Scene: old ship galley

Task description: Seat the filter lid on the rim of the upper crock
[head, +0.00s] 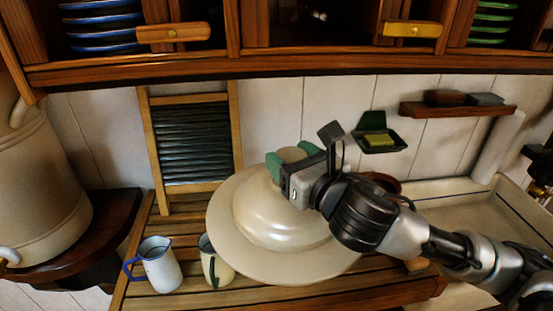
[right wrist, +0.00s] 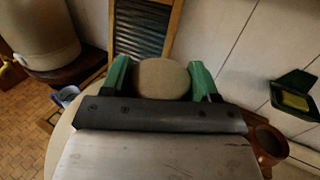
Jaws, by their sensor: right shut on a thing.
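The filter lid (head: 222,228) is a wide cream disc with a raised dome and a round knob (right wrist: 163,78). My right gripper (head: 292,158) has its green fingers on both sides of the knob and is shut on it. The lid is over the slatted wooden drainboard (head: 190,302); I cannot tell how far above it. A large cream crock (head: 40,180) stands at the far left, with a handle high up and a pale tap low down. It also shows in the right wrist view (right wrist: 40,35). Its rim is cut off by the picture edge. My left gripper is not in view.
A white-and-blue jug (head: 158,264) and a cream mug (head: 216,266) stand by the lid's left edge. A washboard (head: 194,140) leans on the wall behind. A green soap dish (head: 378,140) and a small shelf (head: 455,110) are on the wall. Cupboards (head: 290,65) hang above.

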